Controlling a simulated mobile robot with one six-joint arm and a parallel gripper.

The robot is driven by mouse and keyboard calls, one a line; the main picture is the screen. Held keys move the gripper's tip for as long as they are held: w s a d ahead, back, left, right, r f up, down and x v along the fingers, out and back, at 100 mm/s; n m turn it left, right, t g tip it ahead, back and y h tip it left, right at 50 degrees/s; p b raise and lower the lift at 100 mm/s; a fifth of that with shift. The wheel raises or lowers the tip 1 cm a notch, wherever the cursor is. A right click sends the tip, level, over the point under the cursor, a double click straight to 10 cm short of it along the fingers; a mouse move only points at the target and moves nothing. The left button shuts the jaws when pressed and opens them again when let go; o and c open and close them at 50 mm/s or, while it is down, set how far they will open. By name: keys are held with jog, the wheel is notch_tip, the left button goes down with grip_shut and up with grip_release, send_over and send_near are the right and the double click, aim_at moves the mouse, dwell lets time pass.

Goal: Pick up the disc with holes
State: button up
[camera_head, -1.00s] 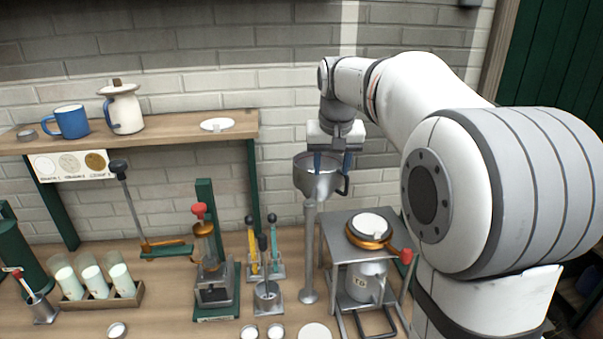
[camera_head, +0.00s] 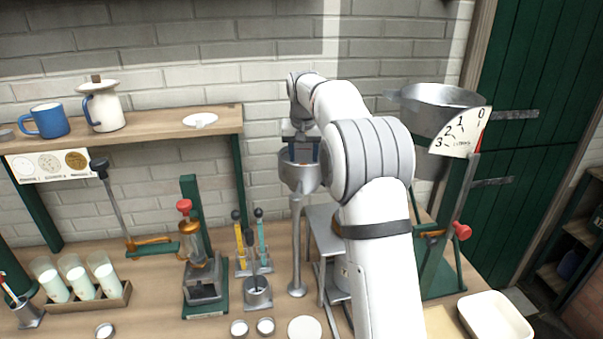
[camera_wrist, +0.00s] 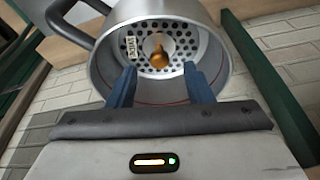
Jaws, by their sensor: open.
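The disc with holes (camera_wrist: 186,33) lies inside a round metal cup (camera_wrist: 217,72) in the wrist view. It is grey, with a small copper-coloured knob (camera_wrist: 158,60) at its middle and a small pale label on its left. In the head view the cup (camera_head: 297,180) stands on a thin metal post, and the disc is hidden by its wall. My gripper (camera_wrist: 159,70) is open, its two blue fingers pointing into the cup's mouth on either side of the knob. In the head view my gripper (camera_head: 302,152) is right above the cup. Contact with the disc cannot be told.
The cup's handle (camera_wrist: 72,28) sticks out at left in the wrist view. A metal stand (camera_head: 318,225) is close by, partly behind my arm. A large scale pan (camera_head: 435,105) stands right. A wooden shelf (camera_head: 160,122) with mug and jug is left.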

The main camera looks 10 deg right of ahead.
jog(key=shift+x, duration=1.45)
jog(key=shift+s, duration=0.15)
jog(key=shift+c, duration=0.4)
grip_shut()
